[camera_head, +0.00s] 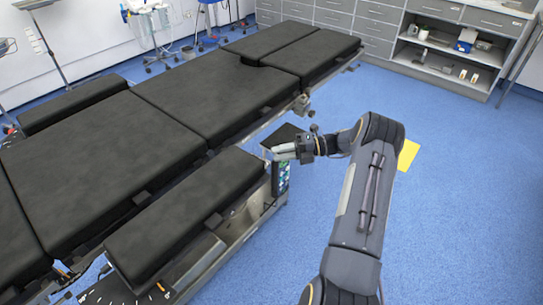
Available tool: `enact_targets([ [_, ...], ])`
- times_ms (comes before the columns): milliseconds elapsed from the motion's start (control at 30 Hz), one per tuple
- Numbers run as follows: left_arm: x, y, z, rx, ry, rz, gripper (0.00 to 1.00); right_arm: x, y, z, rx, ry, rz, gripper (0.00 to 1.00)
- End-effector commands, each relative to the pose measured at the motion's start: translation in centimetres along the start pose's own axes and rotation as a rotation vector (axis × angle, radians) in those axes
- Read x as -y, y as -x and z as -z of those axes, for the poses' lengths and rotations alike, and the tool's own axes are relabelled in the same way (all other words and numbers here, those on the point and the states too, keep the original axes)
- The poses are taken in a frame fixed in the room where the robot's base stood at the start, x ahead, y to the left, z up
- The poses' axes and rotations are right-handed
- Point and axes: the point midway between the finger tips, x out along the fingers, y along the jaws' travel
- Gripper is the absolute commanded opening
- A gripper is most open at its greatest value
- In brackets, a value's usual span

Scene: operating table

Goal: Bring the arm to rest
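My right arm comes in from the bottom right and bends at its elbow toward the operating table. My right gripper (284,151) is at the table's near side edge, by a dark box-like part and a small panel with coloured marks (281,178). Its fingers are small here, and I cannot tell whether they are open or shut. The operating table (190,95) has black padded sections and runs from lower left to upper middle. My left gripper and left arm are not in view.
Grey cabinets with shelves (445,55) stand along the back wall. A yellow sheet (408,155) lies on the blue floor behind my arm's elbow. Wheeled stands (155,35) are beyond the table. The floor at the right (475,210) is clear.

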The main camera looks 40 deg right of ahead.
Motion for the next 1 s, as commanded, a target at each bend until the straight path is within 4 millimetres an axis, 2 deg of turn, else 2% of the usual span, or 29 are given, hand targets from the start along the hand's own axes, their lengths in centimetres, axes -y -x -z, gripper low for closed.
enact_targets([
  [500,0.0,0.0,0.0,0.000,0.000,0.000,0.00,0.0,0.1,0.0,-0.001,0.000,0.000,0.31],
  [600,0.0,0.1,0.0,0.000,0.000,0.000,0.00,-0.7,-0.1,0.0,-0.010,0.025,0.009,0.31],
  [667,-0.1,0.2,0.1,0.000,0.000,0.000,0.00,-2.0,-0.6,0.2,-0.030,0.080,0.026,0.31],
  [767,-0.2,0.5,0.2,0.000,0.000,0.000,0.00,-5.7,-2.0,1.1,-0.098,0.258,0.080,0.31],
  [867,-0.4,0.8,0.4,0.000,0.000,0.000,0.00,-10.3,-3.6,3.1,-0.199,0.518,0.144,0.31],
  [1000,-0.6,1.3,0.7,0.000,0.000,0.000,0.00,-16.5,-5.5,7.7,-0.379,0.951,0.211,0.31],
])
